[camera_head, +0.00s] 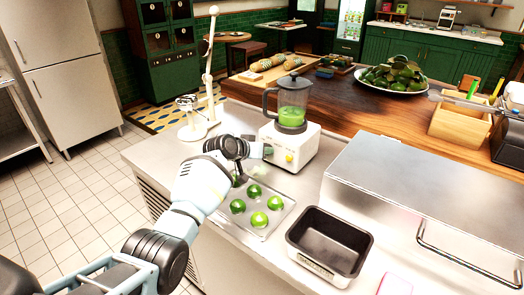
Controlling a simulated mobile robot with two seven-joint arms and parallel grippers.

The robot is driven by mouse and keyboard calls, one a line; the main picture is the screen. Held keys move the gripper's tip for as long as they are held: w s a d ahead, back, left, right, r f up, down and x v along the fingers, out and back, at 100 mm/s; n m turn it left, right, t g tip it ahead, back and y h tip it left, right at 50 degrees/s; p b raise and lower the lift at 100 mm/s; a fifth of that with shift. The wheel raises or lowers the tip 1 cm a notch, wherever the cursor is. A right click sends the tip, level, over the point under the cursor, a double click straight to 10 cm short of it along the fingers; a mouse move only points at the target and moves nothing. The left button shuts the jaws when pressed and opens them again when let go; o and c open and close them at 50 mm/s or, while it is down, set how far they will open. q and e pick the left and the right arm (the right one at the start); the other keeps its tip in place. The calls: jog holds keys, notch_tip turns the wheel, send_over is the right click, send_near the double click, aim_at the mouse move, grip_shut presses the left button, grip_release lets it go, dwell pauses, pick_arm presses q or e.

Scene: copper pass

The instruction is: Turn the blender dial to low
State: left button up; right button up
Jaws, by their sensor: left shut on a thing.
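The blender has a white base (304,146) and a clear jug (293,98) with green liquid and a black lid. It stands upright on the steel counter. A yellow round control (289,156) shows on the front of the base. My left gripper (262,150) reaches in from the left and is shut at the front left of the base, beside the yellow control. Its fingers hide what is between them, which seems to be the blender dial. The dial's setting cannot be read. My right gripper is not in view.
A metal tray (274,227) with several limes lies below my left gripper. An empty dark pan (328,243) and a large steel box (412,190) with a handle stand to the right. A white stand (198,128) is at left. Behind is a wooden counter with a plate of green produce (393,76).

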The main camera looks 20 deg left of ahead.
pick_arm(q)
jog(key=shift+f, duration=0.1)
jog(key=o, duration=1)
jog(key=shift+c, duration=0.2)
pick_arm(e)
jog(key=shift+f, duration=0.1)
pick_arm(q)
jog(key=shift+s+a+r, duration=0.1)
jog(key=shift+s+r, duration=0.1)
jog(key=shift+r, duration=0.1)
jog(key=p+v, duration=0.1)
jog(key=v, duration=0.6)
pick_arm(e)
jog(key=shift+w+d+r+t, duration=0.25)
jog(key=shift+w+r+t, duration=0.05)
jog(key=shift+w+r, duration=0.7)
pick_arm(q)
jog(key=shift+s, duration=0.1)
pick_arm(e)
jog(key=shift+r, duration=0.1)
